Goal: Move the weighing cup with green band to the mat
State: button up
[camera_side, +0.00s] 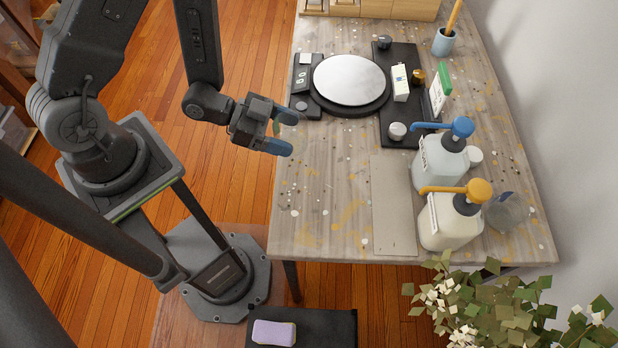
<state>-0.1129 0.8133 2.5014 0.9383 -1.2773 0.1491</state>
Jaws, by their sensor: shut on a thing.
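My gripper (284,132) hangs in the air at the left edge of the table, left of the bare sheet and below the scale. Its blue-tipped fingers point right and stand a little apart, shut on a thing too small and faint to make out. I cannot make out a weighing cup with a green band anywhere.
A round scale (349,80) sits at the back left. White pump bottles with a blue pump (440,160) and a yellow pump (452,222) stand at the right. A flat grey-beige sheet (392,205) lies left of them. The table's front left is free. A plant (505,305) stands in front.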

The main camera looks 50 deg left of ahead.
send_over(307, 187)
notch_tip(307, 187, down, 4)
jog(key=shift+f, duration=2.05)
jog(key=shift+f, duration=0.15)
jog(key=o, duration=0.9)
